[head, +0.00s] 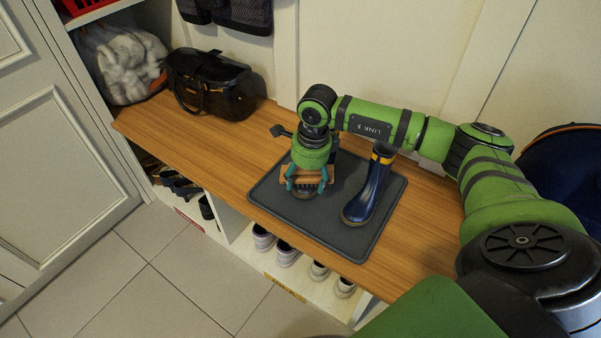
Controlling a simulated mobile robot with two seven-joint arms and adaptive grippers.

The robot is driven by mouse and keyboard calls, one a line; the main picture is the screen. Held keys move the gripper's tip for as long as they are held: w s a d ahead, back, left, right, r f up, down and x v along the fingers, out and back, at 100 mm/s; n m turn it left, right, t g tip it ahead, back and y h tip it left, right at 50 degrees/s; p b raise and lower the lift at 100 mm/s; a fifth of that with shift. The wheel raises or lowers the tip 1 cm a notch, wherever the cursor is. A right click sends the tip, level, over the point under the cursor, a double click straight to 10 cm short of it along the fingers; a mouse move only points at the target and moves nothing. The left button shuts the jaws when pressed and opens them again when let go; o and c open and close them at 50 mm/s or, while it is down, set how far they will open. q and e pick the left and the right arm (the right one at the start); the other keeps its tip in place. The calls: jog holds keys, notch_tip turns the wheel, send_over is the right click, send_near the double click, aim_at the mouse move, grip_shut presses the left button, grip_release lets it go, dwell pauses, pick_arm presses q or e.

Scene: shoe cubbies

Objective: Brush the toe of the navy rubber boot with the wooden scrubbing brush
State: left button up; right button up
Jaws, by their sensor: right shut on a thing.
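A navy rubber boot (370,190) with a yellow band near its top stands upright on the dark grey mat (335,238) on the bench. My right gripper (307,186) points down over the mat, to the left of the boot. It is shut on the wooden scrubbing brush (308,177), whose wooden body shows between the teal fingers. Something dark and rounded shows just under the brush; I cannot tell if it is bristles or another item. The brush looks apart from the boot. My left gripper is not in view.
A black handbag (212,84) stands at the back left of the wooden bench (200,140), near a fluffy grey-white item in a bag (118,62). Several shoes (287,253) sit in the cubbies below. A dark blue round item (560,165) is at the right. The bench left of the mat is clear.

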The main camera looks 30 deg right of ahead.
aim_at(294, 173)
jog(key=shift+s+d+r, duration=0.15)
jog(key=shift+s+d, duration=0.15)
jog(key=shift+s, duration=0.3)
jog(key=shift+w+a+b, duration=0.2)
jog(key=shift+w+a, duration=0.1)
jog(key=shift+w, duration=0.3)
jog(key=shift+w+a+b, duration=0.15)
jog(key=shift+w+a, duration=0.1)
jog(key=shift+w, duration=0.3)
jog(key=shift+w+a+f+b, duration=0.2)
jog(key=shift+w+a+b, duration=0.35)
jog(key=shift+w, duration=0.3)
jog(key=shift+s+d+p, duration=0.3)
jog(key=shift+s, duration=0.2)
jog(key=shift+s+d+p, duration=0.25)
jog(key=shift+s+p, duration=0.05)
jog(key=shift+s, duration=0.15)
jog(key=shift+d+r+p, duration=0.1)
jog(key=shift+r+p, duration=0.3)
jog(key=shift+r, duration=0.15)
jog(key=r+p, duration=0.1)
jog(key=r, duration=0.1)
jog(key=r+p, duration=0.4)
jog(key=r, duration=0.1)
jog(key=shift+a+r, duration=0.1)
jog(key=shift+a, duration=0.15)
